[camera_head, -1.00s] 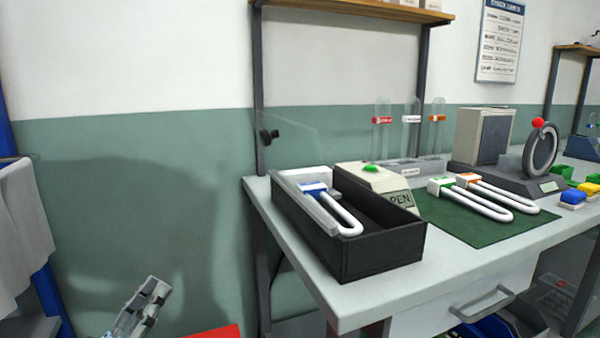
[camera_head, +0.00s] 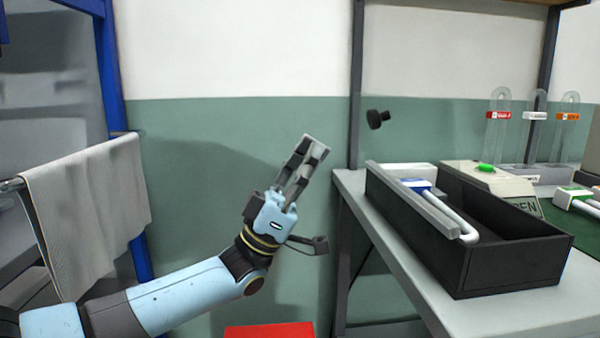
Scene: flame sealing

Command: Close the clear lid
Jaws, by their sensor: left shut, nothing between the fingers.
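The black open-topped box (camera_head: 515,268) stands on the bench. The lid's black knob (camera_head: 377,119) shows above the box's far left end. The clear panel that goes with it is almost invisible here, so its outline and exact tilt are hard to tell; the box top looks uncovered. My left gripper (camera_head: 312,145) is shut and empty, pointing up, left of the box and knob and apart from both. My right gripper is out of view.
A dark upright post (camera_head: 356,90) stands behind the bench's left end (camera_head: 420,302). A beige unit with a green button (camera_head: 486,168) stands behind the box. Clear tubes (camera_head: 498,130) stand farther right. A grey cloth (camera_head: 90,210) hangs at left. A red object (camera_head: 270,331) is low in front.

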